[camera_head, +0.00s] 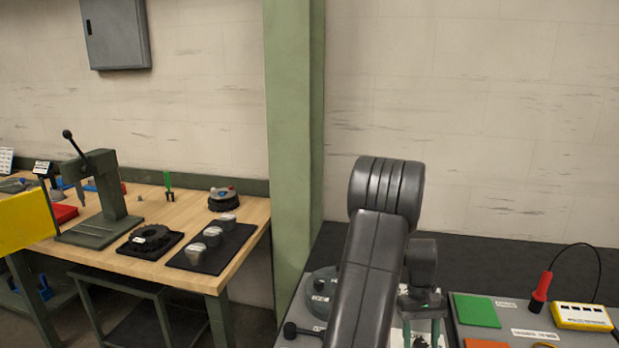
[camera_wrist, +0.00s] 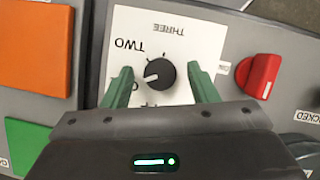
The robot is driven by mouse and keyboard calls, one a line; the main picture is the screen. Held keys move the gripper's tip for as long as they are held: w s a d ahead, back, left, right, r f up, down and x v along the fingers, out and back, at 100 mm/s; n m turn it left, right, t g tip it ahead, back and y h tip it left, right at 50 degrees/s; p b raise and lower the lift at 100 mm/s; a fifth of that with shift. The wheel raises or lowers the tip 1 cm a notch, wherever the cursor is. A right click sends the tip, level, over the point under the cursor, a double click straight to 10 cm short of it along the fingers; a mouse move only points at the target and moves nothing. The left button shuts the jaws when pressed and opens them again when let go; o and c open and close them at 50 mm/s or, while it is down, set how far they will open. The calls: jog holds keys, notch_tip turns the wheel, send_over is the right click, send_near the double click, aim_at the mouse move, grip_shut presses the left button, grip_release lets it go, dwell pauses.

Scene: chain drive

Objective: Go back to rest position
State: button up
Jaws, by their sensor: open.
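My gripper (camera_wrist: 163,84) is open in the wrist view, its two green fingers spread on either side of a black rotary knob (camera_wrist: 160,73). The knob sits on a white dial plate (camera_wrist: 185,45) marked TWO and THREE, and its pointer is turned to the picture's left. I cannot tell whether the fingers touch the knob; a gap shows on both sides. In the head view my gripper (camera_head: 422,322) points down over the panel, partly hidden by my own arm.
Near the dial are a red switch (camera_wrist: 261,76), an orange pad (camera_wrist: 38,47) and a green pad (camera_head: 476,310). A red probe (camera_head: 541,289) and a yellow meter (camera_head: 582,316) stand at right. A green post (camera_head: 292,150) and wooden bench (camera_head: 185,222) are left.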

jog(key=b+v, duration=0.1)
jog(key=v, duration=1.3)
jog(key=p+x, duration=0.1)
jog(key=x, duration=1.3)
jog(key=shift+f, duration=0.1)
jog(key=shift+n+h, duration=0.3)
jog(key=shift+n, duration=0.5)
jog(key=shift+a+n+h+b, duration=0.2)
jog(key=shift+n+h+b, duration=0.15)
jog(key=shift+n, duration=0.75)
jog(key=shift+n+t+h, duration=0.4)
jog(key=shift+n+h, duration=0.05)
jog(key=shift+n, duration=0.75)
jog(key=n+b, duration=0.1)
jog(key=n, duration=0.2)
jog(key=n+t+h+b, duration=0.1)
jog(key=n, duration=0.1)
jog(key=shift+s+a+n+t, duration=0.1)
jog(key=shift+s+n+t, duration=0.1)
jog(key=shift+n+t, duration=0.15)
jog(key=v, duration=0.6)
jog(key=shift+w+a+r+h, duration=0.15)
jog(key=shift+a+r+h, duration=0.05)
jog(key=shift+r+h, duration=0.1)
